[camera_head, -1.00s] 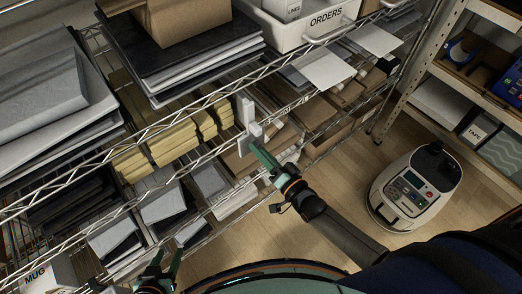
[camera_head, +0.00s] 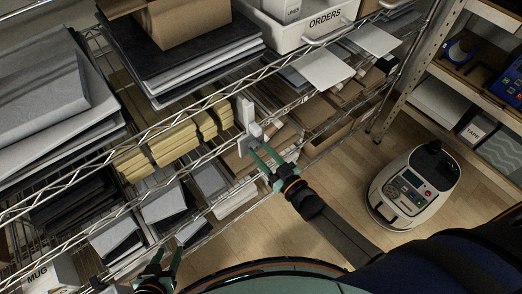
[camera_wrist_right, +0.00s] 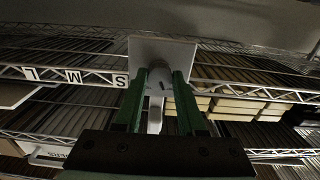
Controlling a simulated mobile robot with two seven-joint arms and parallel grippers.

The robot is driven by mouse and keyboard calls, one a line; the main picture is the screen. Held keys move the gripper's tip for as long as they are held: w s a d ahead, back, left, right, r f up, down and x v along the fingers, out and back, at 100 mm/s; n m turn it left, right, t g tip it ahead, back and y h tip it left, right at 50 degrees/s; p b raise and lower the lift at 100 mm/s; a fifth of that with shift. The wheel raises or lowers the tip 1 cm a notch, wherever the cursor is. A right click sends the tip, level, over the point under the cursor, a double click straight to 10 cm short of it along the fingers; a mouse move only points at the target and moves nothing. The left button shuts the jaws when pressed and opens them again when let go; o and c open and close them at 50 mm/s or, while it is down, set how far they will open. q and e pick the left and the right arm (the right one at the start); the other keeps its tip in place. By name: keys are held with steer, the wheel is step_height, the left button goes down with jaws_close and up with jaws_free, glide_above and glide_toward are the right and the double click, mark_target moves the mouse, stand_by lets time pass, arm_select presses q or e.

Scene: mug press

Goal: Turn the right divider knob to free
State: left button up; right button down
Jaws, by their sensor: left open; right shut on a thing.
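The white right divider (camera_head: 246,110) stands at the shelf's front rail, and its light knob (camera_head: 255,130) faces out. In the right wrist view the divider's flat plate (camera_wrist_right: 178,50) is straight ahead. The knob (camera_wrist_right: 158,76) sits between the two green fingers. My right gripper (camera_head: 260,148) is shut on the knob; the fingers lie on both sides of it. The knob's exact setting cannot be read. My left gripper (camera_head: 166,260) is open and empty at the bottom left, apart from the shelf.
Yellow stacks (camera_head: 170,142) lie on the shelf left of the divider, and brown packages (camera_head: 335,97) to its right. The rail carries size letters (camera_wrist_right: 75,77). An ORDERS bin (camera_head: 318,28) stands above. A wheeled machine (camera_head: 414,187) stands on the floor at right.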

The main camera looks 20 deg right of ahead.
steer(key=shift+n, duration=1)
steer(key=c, duration=0.5)
jaws_free()
steer(key=shift+s, duration=0.1)
steer(key=v, duration=1.2)
steer(key=shift+s, duration=0.15)
steer(key=shift+d, duration=0.1)
